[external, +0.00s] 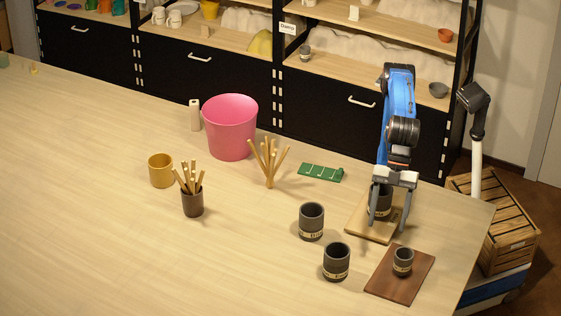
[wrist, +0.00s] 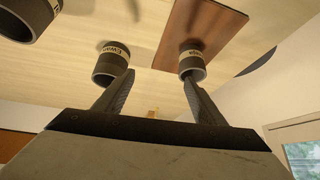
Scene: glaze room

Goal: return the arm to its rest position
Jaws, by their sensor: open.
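My blue arm reaches down over the right end of the table in the external view. My gripper (external: 388,226) is open, its fingers pointing down in front of a dark cup (external: 381,204) on a light wooden board (external: 362,222). The fingers partly cover this cup; I cannot tell whether they stand around it or just before it. In the wrist view, the spread fingers of my gripper (wrist: 160,80) have nothing visible held between them.
Dark banded cups (external: 311,222) and (external: 336,262) stand left of the boards. A smaller cup (external: 403,261) stands on a dark board (external: 420,270). Shelves (external: 350,40) stand behind.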

